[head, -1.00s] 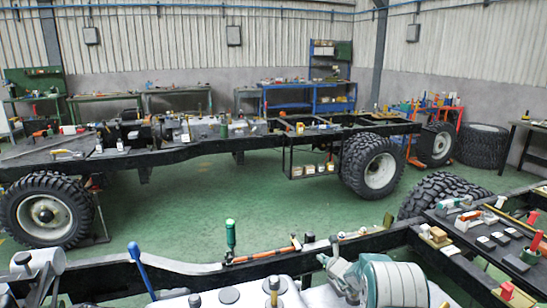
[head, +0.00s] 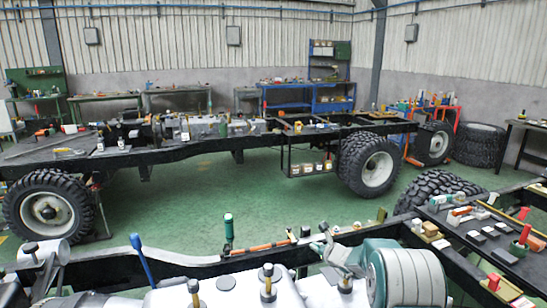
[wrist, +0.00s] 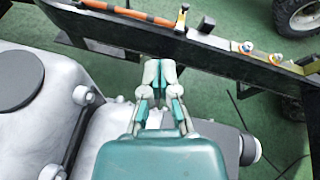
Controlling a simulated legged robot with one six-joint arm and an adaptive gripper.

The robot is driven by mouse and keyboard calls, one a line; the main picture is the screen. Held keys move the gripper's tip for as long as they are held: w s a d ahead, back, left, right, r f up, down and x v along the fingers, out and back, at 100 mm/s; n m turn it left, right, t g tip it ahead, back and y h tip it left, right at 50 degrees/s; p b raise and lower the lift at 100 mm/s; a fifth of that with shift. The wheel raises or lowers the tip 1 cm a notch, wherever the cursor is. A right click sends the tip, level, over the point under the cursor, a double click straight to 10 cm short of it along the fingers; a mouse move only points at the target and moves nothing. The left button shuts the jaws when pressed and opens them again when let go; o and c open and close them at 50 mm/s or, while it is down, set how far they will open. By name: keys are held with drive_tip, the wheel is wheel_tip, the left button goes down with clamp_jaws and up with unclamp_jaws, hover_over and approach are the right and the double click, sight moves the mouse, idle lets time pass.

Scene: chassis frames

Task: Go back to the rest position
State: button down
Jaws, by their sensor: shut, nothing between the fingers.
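My gripper (wrist: 160,70) is shut and empty in the wrist view, its teal and grey fingers together. It overlaps the green floor between the silver machine part (wrist: 25,125) and the black chassis rail (wrist: 222,62) in that view. In the head view my gripper (head: 325,240) shows small at the lower middle, close to the near chassis rail, partly merged with the parts around it. Whether it touches the rail cannot be told.
An orange-handled tool (head: 262,249) and a green-handled tool (head: 228,230) are on the near rail. A blue handle (head: 140,257) stands up at the left. Parts crowd the black tray (head: 465,238) at right. Green floor (head: 240,190) is open between the two chassis.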

drive_tip(key=s+a+r+n+g+y, duration=0.15)
drive_tip(key=s+a+r+n, duration=0.25)
drive_tip(key=s+r+n, duration=0.6)
drive_tip(key=s+a+r+n+g, duration=0.3)
drive_tip(key=s+r+n, duration=0.4)
drive_tip(key=s, duration=0.5)
drive_tip(key=s+d+n+h, duration=0.2)
drive_tip(key=s+n, duration=0.1)
drive_tip(key=s, duration=0.6)
drive_tip(key=s+d+n+g+h, duration=0.1)
drive_tip(key=s+d+n+h, duration=0.2)
drive_tip(key=s, duration=0.7)
drive_tip(key=s+d+n+g+h, duration=0.1)
drive_tip(key=s+n, duration=0.4)
drive_tip(key=s, duration=0.5)
drive_tip(key=shift+d+h, duration=0.75)
drive_tip(key=shift+d, duration=0.5)
drive_tip(key=shift+w+r, duration=0.1)
drive_tip(key=shift+w, duration=0.05)
